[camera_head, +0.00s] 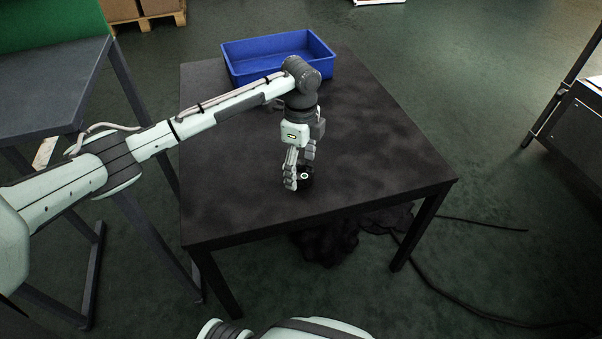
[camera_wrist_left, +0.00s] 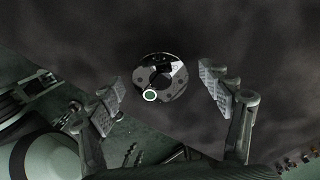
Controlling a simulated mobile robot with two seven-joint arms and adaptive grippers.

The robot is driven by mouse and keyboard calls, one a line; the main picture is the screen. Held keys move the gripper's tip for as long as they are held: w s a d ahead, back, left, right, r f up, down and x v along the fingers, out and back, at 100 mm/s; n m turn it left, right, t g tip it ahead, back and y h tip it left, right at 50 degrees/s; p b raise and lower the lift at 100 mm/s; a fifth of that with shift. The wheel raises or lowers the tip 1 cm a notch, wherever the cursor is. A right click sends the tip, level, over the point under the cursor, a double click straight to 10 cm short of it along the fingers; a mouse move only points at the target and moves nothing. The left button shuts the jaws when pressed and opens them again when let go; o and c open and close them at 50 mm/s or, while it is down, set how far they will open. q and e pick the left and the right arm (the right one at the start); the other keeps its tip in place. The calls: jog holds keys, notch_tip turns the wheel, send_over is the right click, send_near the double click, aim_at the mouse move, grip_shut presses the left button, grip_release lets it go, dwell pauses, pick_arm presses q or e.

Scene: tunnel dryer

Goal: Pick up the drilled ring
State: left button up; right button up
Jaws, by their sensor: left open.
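The drilled ring (camera_wrist_left: 177,88) is a dark, shiny disc with a central hole and small holes around its face. A small pale circle shows at its lower left edge in the left wrist view. In the head view the ring (camera_head: 306,177) is a small dark shape on the black table (camera_head: 222,213), partly hidden by my left gripper. My left gripper (camera_head: 299,179) points down at the ring and is open. In the left wrist view its fingers (camera_wrist_left: 161,98) stand apart on either side of the ring; I cannot tell whether they touch it. My right gripper is out of view.
A blue crate (camera_head: 277,75) stands at the table's back edge, behind my left arm. A grey bench (camera_head: 45,85) stands to the left. The table's right side is clear. Cables (camera_head: 470,223) lie on the floor at right.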

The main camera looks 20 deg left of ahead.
pick_arm(q)
jog(key=shift+f, duration=0.55)
grip_shut()
jog(key=shift+r, duration=0.15)
